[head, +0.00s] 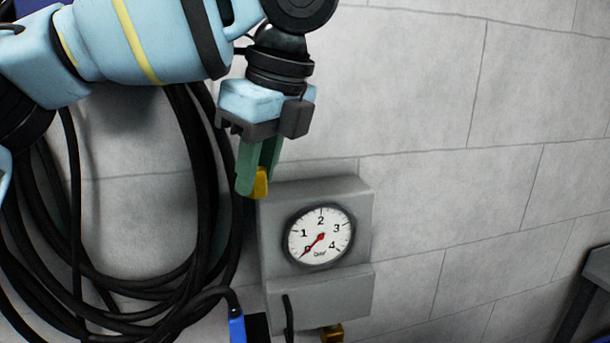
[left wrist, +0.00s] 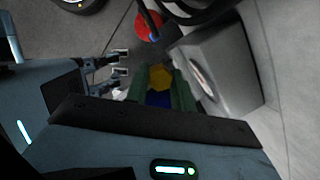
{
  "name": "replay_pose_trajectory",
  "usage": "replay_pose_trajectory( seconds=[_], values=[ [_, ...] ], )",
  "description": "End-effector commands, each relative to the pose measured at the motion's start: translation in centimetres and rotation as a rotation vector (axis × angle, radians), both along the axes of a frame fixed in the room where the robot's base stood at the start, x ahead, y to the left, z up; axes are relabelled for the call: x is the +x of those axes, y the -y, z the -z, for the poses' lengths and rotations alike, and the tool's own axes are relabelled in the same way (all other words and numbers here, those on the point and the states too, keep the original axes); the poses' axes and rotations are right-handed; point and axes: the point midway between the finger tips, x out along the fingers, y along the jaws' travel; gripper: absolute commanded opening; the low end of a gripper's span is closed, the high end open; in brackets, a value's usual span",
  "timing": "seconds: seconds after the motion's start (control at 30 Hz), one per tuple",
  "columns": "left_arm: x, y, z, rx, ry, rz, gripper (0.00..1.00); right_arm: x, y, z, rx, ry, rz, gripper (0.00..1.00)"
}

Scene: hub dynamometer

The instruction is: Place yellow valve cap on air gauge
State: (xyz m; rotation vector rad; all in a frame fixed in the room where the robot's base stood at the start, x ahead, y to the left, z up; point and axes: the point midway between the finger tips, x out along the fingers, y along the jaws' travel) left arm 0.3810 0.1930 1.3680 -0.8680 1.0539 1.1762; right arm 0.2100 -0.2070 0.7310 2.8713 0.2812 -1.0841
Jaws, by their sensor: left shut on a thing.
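The yellow valve cap (head: 261,183) is held between the green fingers of my left gripper (head: 255,180), which is shut on it. The cap also shows between the fingers in the left wrist view (left wrist: 159,79). The air gauge (head: 317,235) is a grey wall box with a round white dial, its red needle near the low end of the scale. The gripper and cap are at the upper left corner of the gauge box; whether they touch it I cannot tell.
Thick black hoses (head: 193,240) hang coiled on the wall left of the gauge. A blue hose end (head: 237,328) and a small yellow fitting (head: 332,333) are below the box. A dark frame (head: 590,290) stands at the lower right. The block wall (head: 450,170) right of the gauge is bare.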

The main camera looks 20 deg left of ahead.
Motion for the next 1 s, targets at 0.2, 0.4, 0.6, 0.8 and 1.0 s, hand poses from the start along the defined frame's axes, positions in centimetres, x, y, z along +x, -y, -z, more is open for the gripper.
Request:
replay_pose_trajectory(
  seconds=[0.2,0.4,0.6,0.8,1.0],
  values=[
    [4.8,0.0,0.5,-0.001,-0.002,-0.005,0.03,0.1,0.0,-0.1,0.0,0.002,0.0,0.36],
    [8.5,0.0,0.9,0.0,0.0,-0.004,0.03,0.2,0.0,-0.2,0.001,0.005,0.0,0.36],
    [11.6,-0.1,1.2,0.001,0.0,-0.004,0.03,0.2,0.0,-0.2,0.001,0.007,0.0,0.36],
    [13.2,-0.1,1.3,0.001,0.0,-0.001,0.03,0.1,0.0,0.0,0.001,0.002,0.001,0.36],
    [13.4,-0.1,1.2,0.001,0.002,0.0,0.03,0.1,0.0,0.0,0.001,0.002,0.001,0.36]
  ],
)
